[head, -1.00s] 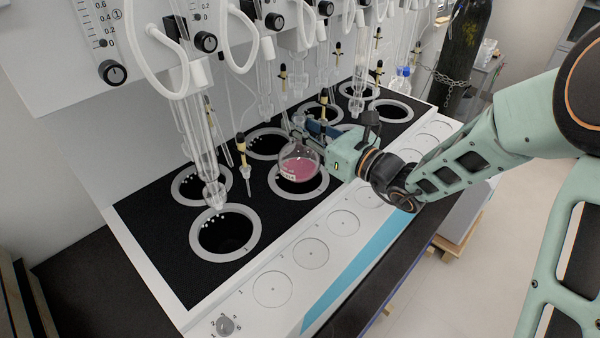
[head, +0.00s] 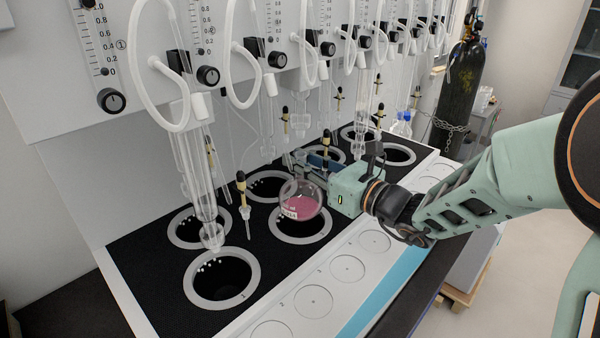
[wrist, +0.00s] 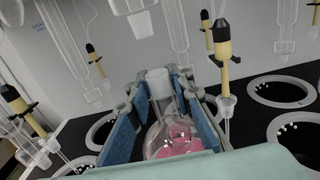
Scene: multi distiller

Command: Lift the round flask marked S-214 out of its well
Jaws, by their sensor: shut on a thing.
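The round flask (head: 300,203) is clear glass with pink liquid and a white label, whose lettering is too small to read. It hangs over a well (head: 300,233) in the front row, with its lower part just above or at the ring; I cannot tell the exact gap. My gripper (head: 310,158) comes from the right and is shut on the flask's neck. In the wrist view the blue finger pads stand on both sides of the flask (wrist: 172,136), whose open neck points up between them.
Empty wells with grey rings lie in front (head: 221,279) and behind. Glass condensers (head: 203,190) and yellow-bodied droppers (head: 241,185) hang close around the flask. A white ledge with round marked spots (head: 314,299) runs along the front right.

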